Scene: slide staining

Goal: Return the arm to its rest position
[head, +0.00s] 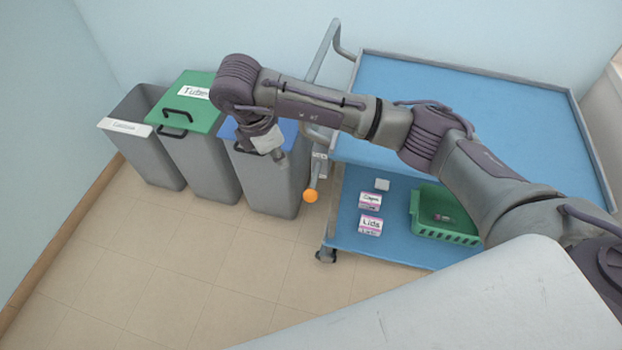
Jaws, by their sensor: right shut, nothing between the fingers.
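My right arm reaches in from the right across the trolley and stretches out to the left. My right gripper (281,157) points down in front of and over the blue-lidded bin (262,185). It is shut, with nothing seen in it. The gripper is small here and partly hides the blue lid. My left gripper is not in view.
A green-lidded bin (200,150) labelled Tubes and a labelled grey bin (150,150) stand at the left. The trolley's blue top (500,110) looks bare. Its lower shelf (350,235) bears small boxes and a green basket (440,236). An orange ball-like thing (310,196) shows beside it.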

